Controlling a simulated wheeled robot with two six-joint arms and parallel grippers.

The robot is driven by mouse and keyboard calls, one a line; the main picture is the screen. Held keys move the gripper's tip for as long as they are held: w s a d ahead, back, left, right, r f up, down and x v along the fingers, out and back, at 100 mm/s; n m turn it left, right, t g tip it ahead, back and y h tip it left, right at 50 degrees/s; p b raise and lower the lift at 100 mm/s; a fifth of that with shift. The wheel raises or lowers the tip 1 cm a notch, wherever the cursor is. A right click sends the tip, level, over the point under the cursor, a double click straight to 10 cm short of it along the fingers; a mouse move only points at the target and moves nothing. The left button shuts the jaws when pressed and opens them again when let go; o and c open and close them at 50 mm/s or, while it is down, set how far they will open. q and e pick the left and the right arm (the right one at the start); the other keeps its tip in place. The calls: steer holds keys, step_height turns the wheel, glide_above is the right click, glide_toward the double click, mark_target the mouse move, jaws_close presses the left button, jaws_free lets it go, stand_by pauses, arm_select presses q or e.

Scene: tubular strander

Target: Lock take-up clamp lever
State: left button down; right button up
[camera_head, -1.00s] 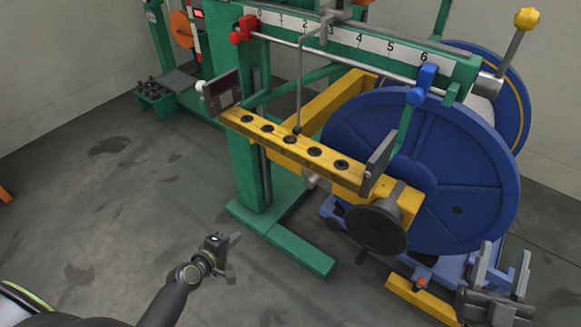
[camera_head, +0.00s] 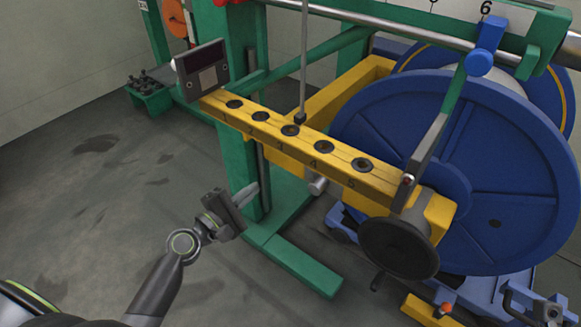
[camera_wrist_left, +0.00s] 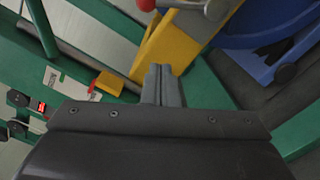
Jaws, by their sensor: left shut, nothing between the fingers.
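No lever that I can name as the take-up clamp lever shows for certain in the head view now. The lever with a yellow knob seen earlier by the blue reel is outside the picture. The large blue reel (camera_head: 450,170) stands at the right, with a dark handwheel (camera_head: 398,247) in front of it. My right gripper is not in view.
A yellow beam (camera_head: 330,162) with several dark holes runs before the reel. A green foot (camera_head: 300,268) lies on the floor. A blue clamp (camera_head: 488,40) sits on the rail. A red knob (camera_wrist_left: 216,9) shows in the left wrist view.

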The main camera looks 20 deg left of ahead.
arm_select(q)
steer(key=w+d+r, duration=0.2)
steer(key=w+d, duration=0.5)
steer(key=w, duration=0.2)
steer(key=shift+p, duration=0.4)
steer(key=shift+d, duration=0.1)
